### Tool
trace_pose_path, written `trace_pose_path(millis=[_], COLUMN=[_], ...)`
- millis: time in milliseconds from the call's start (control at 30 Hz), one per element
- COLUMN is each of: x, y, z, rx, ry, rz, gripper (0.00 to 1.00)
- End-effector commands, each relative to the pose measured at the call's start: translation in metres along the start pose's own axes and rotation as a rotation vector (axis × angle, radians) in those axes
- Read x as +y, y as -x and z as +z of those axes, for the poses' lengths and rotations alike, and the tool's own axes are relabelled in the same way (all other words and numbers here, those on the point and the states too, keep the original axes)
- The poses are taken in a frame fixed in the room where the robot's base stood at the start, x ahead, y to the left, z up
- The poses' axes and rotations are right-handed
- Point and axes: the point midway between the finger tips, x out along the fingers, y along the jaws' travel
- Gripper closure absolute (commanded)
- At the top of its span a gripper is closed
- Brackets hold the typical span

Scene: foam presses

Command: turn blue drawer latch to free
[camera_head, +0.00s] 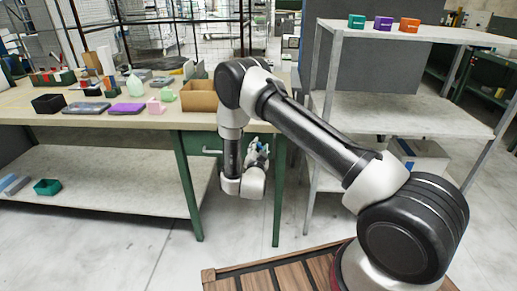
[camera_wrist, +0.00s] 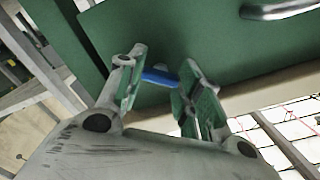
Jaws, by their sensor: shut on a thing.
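The blue latch (camera_wrist: 160,77) shows in the wrist view as a short blue bar on the green drawer front (camera_wrist: 200,35). My gripper (camera_wrist: 163,80) has one finger on each side of the latch and is shut on it. The finger pads are green, and the right finger hides part of the latch. The metal drawer handle (camera_wrist: 280,9) is at the top right of the wrist view, apart from my fingers. In the head view my gripper (camera_head: 257,150) is beside the green drawer under the workbench, and my arm hides much of the drawer and the latch.
The workbench (camera_head: 60,113) carries a cardboard box (camera_head: 199,97), a black tray (camera_head: 48,104) and several small items. A shelf rack (camera_head: 400,112) stands to the right, with three small coloured boxes on top. Green bench legs (camera_head: 187,185) stand near my gripper. Floor in front is clear.

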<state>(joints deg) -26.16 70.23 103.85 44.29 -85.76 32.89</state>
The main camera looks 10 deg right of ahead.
Motion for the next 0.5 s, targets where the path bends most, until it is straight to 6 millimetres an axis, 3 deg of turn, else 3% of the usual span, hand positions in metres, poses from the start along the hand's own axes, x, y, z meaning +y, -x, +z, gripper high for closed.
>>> trace_pose_path(millis=[500], x=[0.0011], y=[0.0002], z=[0.0001], rx=[0.0], ry=[-0.486], rz=[0.001], gripper=[0.89])
